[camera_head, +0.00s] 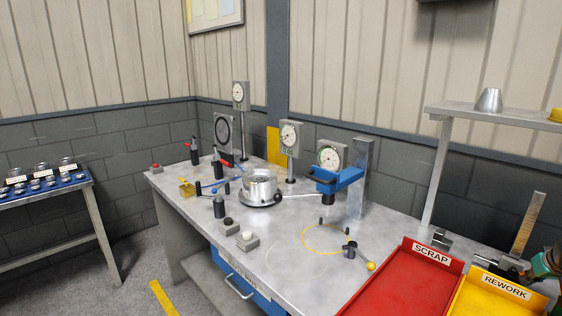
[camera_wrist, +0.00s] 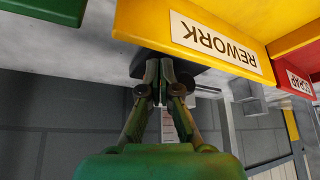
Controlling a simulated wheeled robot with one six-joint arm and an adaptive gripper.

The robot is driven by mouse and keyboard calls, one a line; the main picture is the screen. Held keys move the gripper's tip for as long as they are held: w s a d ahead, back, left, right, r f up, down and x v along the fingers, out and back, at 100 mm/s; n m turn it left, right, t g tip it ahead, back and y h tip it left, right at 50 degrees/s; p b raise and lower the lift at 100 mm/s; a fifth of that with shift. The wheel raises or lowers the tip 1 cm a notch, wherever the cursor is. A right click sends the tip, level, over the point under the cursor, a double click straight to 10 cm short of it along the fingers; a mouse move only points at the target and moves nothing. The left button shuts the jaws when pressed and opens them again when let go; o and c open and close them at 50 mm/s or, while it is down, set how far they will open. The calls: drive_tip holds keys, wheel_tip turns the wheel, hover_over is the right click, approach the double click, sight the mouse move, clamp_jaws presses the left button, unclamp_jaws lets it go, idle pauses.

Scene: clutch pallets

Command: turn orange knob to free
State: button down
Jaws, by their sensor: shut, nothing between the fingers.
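A small yellow-orange ball knob (camera_head: 371,266) sits at the end of a short lever on the bench, left of the red tray in the head view. The lever runs from a dark pivot (camera_head: 349,250). I cannot tell which setting it is in, and no label for it is readable. My gripper (camera_wrist: 166,72) is shut and empty in the wrist view, its tips close to a dark block by the yellow tray. Part of my green gripper shows at the right edge of the head view, well right of the knob. The knob is not visible in the wrist view.
The red SCRAP tray (camera_head: 405,282) and yellow REWORK tray (camera_head: 491,300) lie between knob and gripper. An upright scale (camera_head: 527,224) and a raised shelf (camera_head: 500,115) stand behind them. A blue clamp (camera_head: 337,179) with dial gauges is further left.

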drive_tip(key=shift+w+d, duration=0.15)
drive_tip(key=shift+w, duration=0.05)
idle(0.5)
drive_tip(key=shift+s+d, duration=0.2)
drive_tip(key=shift+d, duration=0.35)
idle(0.6)
drive_tip(key=shift+s, duration=0.2)
drive_tip(key=shift+s, duration=0.2)
wheel_tip(320, 180, up, 6)
idle(0.6)
drive_tip(key=shift+a, duration=0.1)
